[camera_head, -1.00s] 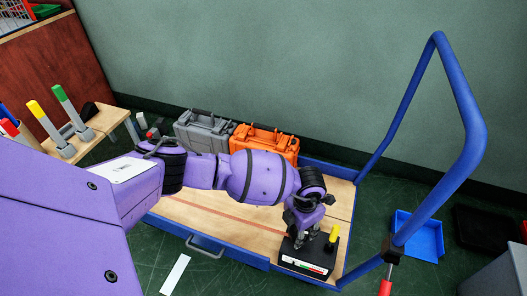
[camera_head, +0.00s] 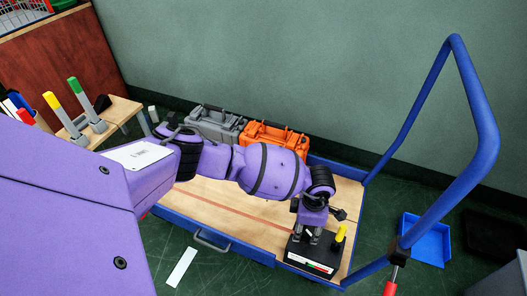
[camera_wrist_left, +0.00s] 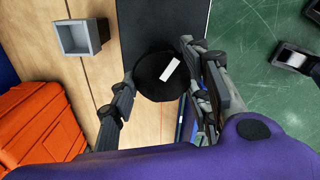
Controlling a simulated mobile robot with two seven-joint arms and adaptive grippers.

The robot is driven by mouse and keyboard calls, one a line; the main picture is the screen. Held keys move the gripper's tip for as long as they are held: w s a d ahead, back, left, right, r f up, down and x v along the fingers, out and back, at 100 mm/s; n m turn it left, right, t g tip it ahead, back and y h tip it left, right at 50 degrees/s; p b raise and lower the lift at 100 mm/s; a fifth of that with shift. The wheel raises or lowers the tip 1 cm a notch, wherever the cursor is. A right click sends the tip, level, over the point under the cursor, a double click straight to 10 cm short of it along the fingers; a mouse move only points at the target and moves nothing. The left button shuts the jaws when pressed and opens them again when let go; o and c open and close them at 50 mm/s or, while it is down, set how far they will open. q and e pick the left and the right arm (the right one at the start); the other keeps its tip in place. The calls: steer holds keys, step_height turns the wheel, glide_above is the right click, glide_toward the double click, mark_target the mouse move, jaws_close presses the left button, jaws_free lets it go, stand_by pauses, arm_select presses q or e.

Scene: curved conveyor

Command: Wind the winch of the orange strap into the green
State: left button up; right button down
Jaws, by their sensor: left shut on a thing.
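The winch is a black box (camera_head: 323,251) on the front right corner of the blue cart. A strip gauge (camera_head: 308,264) with white, red and green runs along its front. A yellow-topped lever (camera_head: 340,233) stands at its right. My left gripper (camera_head: 314,236) points down over the box. In the left wrist view its fingers (camera_wrist_left: 158,76) are shut on a round black knob (camera_wrist_left: 150,82) with a white mark. A thin reddish-orange line (camera_head: 237,215), possibly the orange strap, runs along the deck. The gauge's pointer is too small to read. My right gripper is out of view.
A grey case (camera_head: 214,124) and an orange case (camera_head: 276,141) stand at the deck's back edge. The cart's blue push handle (camera_head: 480,120) rises at the right. A blue bin (camera_head: 424,240) lies on the floor beyond it. The middle of the deck is bare.

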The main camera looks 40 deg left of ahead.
mark_target(307, 229)
arm_select(q)
steer(key=shift+w+r, duration=0.2)
steer(key=shift+w, duration=0.15)
steer(key=o, duration=1.1)
steer(key=shift+s+d, duration=0.1)
step_height(307, 229, up, 12)
steer(key=shift+s+f, duration=0.1)
